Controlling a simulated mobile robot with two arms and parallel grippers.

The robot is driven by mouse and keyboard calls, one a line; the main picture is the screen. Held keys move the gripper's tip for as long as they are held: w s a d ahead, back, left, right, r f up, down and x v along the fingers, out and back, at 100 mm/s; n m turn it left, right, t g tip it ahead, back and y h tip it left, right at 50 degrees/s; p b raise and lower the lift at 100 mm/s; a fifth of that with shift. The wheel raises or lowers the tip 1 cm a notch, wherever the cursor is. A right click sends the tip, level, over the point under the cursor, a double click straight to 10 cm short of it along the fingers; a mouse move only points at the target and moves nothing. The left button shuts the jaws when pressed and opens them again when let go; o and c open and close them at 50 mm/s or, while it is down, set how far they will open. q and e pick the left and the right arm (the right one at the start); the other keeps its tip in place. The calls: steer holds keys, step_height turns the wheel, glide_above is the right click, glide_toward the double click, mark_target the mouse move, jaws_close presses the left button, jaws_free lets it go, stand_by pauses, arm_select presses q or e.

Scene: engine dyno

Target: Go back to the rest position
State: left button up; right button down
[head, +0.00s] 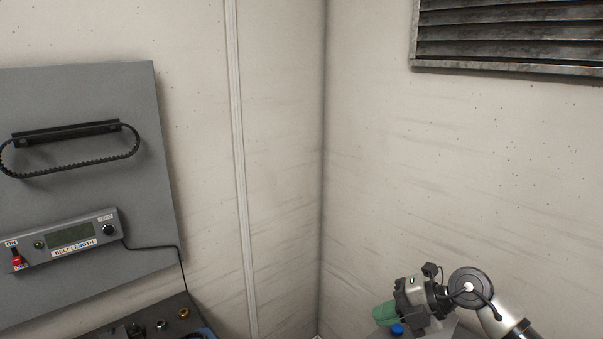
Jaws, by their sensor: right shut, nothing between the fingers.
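My left gripper is not in view.
A grey panel (120,180) on the left wall carries a toothed belt (70,170) and a belt length box (75,240) with a red switch. Below is a dark bench top (150,325) with small parts. A louvred vent (510,35) is at upper right.

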steer(key=s+a+r+m+t+y, duration=0.3)
steer(key=a+r+m+t+y, duration=0.1)
steer(key=a+t+y, duration=0.25)
steer(key=s+d+f+m+t+h, duration=0.2)
steer(key=s+d+f+m+h, duration=0.4)
steer(key=m+h, duration=0.45)
steer(key=s+d+f+m+t+h, duration=0.2)
steer(key=s+d+f+m+h, duration=0.35)
steer(key=m, duration=0.85)
steer(key=s+f+g+h, duration=0.1)
steer(key=s+f+g, duration=0.4)
steer(key=s, duration=0.3)
steer(key=s+f+g, duration=0.5)
steer(key=s+f, duration=0.1)
steer(key=s, duration=0.2)
step_height(320, 180, down, 27)
steer(key=s+g, duration=0.1)
steer(key=s, duration=0.1)
steer(key=s+d+f+g, duration=0.1)
steer(key=s+d+f, duration=0.1)
steer(key=s+f, duration=1.2)
steer(key=shift+s+d, duration=0.3)
steer(key=shift+s, duration=0.25)
